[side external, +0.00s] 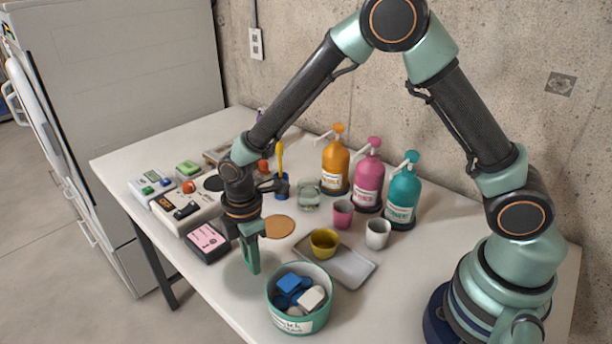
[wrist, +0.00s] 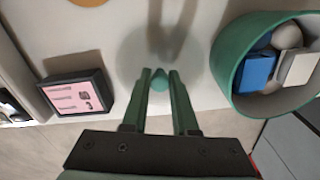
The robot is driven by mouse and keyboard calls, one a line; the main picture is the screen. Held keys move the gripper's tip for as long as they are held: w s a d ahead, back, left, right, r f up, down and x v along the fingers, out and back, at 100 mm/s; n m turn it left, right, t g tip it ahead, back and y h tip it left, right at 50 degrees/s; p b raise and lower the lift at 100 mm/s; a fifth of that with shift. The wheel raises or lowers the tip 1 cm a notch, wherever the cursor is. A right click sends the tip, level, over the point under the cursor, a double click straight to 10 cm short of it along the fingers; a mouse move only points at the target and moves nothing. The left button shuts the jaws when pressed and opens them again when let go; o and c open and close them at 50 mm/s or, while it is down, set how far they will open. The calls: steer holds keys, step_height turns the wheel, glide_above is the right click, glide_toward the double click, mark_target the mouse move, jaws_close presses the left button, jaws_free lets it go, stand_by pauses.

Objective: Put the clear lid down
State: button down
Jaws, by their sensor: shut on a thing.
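The clear lid (side external: 234,281) is a faint transparent disc under my gripper (side external: 251,268), near the table's front edge. In the wrist view the lid (wrist: 130,62) shows as a pale round patch around my fingertips (wrist: 160,76). Its small teal knob (wrist: 160,82) sits between the two green fingers, and my gripper is shut on it. The lid looks about level. I cannot tell whether it touches the table or hangs slightly above it.
A green tub (side external: 298,324) with blue and white pieces stands close on the right. A black box with a pink face (side external: 207,240) lies to the left. A cork disc (side external: 279,226), a grey tray (side external: 352,266) and pump bottles (side external: 336,163) are behind.

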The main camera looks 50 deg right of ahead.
steer(key=c, duration=0.7)
jaws_free()
steer(key=shift+f, duration=0.1)
step_height(320, 180, up, 12)
steer(key=s+d+r+m+t, duration=0.2)
steer(key=s+d+r+m, duration=0.1)
steer(key=d+m, duration=0.2)
steer(key=s+d+r+m+t, duration=0.1)
steer(key=s+d+r+m, duration=0.3)
steer(key=d+m, duration=0.1)
steer(key=s+d+r+m+t, duration=0.2)
steer(key=s+d+r+m, duration=0.1)
steer(key=d+r+m, duration=0.1)
steer(key=shift+s+d+m+t, duration=0.15)
steer(key=shift+d+m, duration=0.2)
steer(key=shift+d, duration=0.3)
steer(key=shift+s+d+m+t, duration=0.15)
steer(key=shift+d+m, duration=0.2)
steer(key=shift+d, duration=0.25)
steer(key=shift+r, duration=0.1)
